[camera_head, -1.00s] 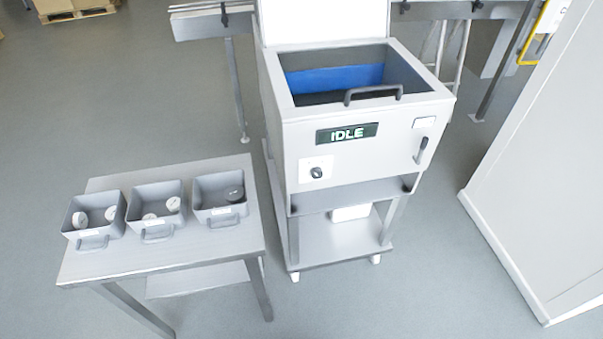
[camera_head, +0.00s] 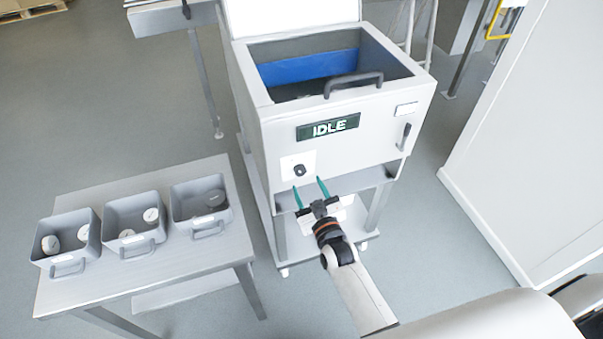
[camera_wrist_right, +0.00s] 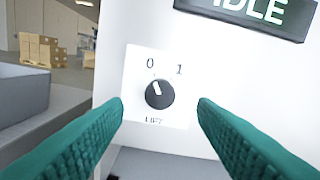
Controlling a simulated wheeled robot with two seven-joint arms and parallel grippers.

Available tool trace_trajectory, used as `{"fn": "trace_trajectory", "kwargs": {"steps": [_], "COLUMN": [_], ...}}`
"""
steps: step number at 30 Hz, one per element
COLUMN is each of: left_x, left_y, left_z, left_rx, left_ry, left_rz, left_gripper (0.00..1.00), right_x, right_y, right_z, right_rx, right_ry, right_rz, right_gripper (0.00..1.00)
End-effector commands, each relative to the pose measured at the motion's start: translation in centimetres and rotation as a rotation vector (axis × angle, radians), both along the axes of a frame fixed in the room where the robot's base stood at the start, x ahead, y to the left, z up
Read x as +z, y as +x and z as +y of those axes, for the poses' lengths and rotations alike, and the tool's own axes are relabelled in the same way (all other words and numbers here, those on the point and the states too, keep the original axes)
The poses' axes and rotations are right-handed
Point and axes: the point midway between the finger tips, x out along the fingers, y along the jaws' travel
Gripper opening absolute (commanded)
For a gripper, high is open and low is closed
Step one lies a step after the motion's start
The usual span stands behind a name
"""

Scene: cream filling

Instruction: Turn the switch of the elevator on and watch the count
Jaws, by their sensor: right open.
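The elevator is a white machine (camera_head: 270,135) with an open top and a dark display reading IDLE (camera_head: 328,127); the display also shows in part in the right wrist view (camera_wrist_right: 258,10). Its black rotary switch (camera_head: 299,171) sits on a white plate below the display. In the right wrist view, the knob (camera_wrist_right: 160,94) has marks 0 and 1 above and LIFT below, and its white line points up-left, toward 0. My right gripper (camera_head: 309,188) is open, its green fingers (camera_wrist_right: 160,112) just short of the knob, one on either side in the wrist view. My left gripper is not in view.
A metal table (camera_head: 85,293) at left holds three grey bins (camera_head: 65,243) with round pieces inside. A grey handle (camera_head: 353,82) is at the machine's top front edge, a small lever (camera_head: 404,136) on its right. A white wall panel (camera_head: 530,150) stands at right.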

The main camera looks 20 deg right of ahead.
Motion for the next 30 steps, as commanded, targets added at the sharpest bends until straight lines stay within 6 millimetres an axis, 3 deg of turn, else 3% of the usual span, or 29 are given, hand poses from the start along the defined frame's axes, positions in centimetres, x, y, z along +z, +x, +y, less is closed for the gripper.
{"fn": "trace_trajectory", "kwargs": {"steps": [3,9,20,23,29,30], "left_x": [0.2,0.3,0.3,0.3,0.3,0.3], "left_y": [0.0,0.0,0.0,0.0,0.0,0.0], "left_z": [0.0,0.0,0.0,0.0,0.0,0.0], "left_rx": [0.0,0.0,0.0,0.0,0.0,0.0], "left_ry": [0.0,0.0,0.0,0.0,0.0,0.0], "left_rz": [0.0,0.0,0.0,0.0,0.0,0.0], "left_gripper": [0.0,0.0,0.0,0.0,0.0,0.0], "right_x": [0.1,0.0,-0.1,-0.1,-0.1,-0.1], "right_y": [2.4,4.7,5.3,5.3,5.3,5.3], "right_z": [0.1,0.1,0.2,0.2,0.2,0.2], "right_rx": [0.0,0.0,0.0,0.0,0.0,0.0], "right_ry": [0.0,0.0,0.001,0.001,0.0,0.0], "right_rz": [-0.001,0.0,0.001,0.001,0.002,0.002], "right_gripper": [0.52,0.52,0.52,0.41,0.08,0.07]}}
